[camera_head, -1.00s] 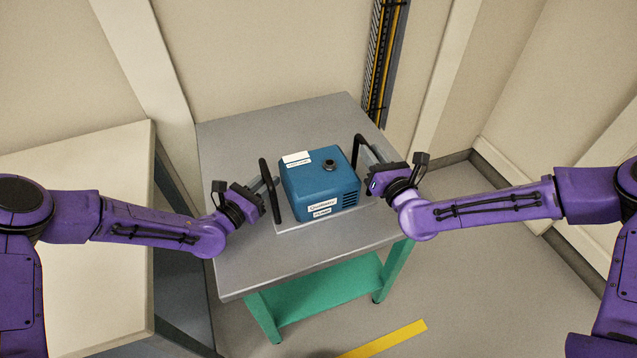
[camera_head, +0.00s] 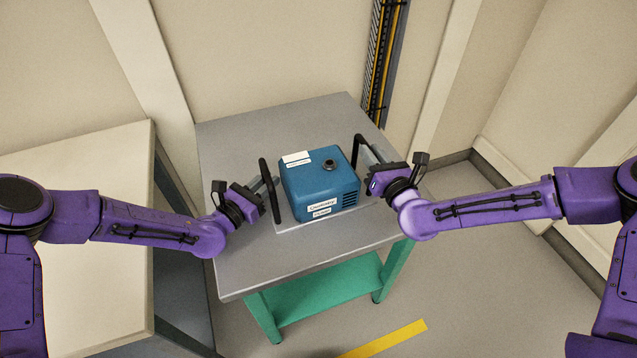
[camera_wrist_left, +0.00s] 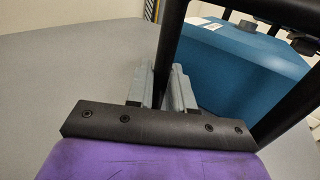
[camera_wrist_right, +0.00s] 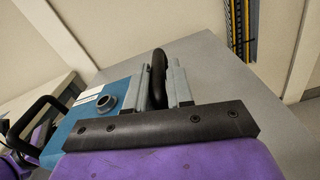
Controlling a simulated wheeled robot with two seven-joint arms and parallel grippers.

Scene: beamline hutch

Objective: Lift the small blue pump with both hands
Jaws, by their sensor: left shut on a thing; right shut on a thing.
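The small blue pump (camera_head: 318,183) sits on a flat base plate on the grey table, with a black handle on each side. It also shows in the left wrist view (camera_wrist_left: 225,75) and the right wrist view (camera_wrist_right: 75,122). My left gripper (camera_head: 272,186) is shut on the left black handle (camera_head: 266,176); in the left wrist view its grey fingers (camera_wrist_left: 162,88) stand either side of the bar. My right gripper (camera_head: 372,168) is shut on the right black handle (camera_head: 357,150); in the right wrist view its fingers (camera_wrist_right: 160,85) flank the bar.
The grey table (camera_head: 240,255) has bare top around the pump and a green lower shelf (camera_head: 320,296). A pale bench (camera_head: 70,290) stands at the left. A wall with a cable tray (camera_head: 380,65) is behind. Yellow tape (camera_head: 385,340) marks the floor in front.

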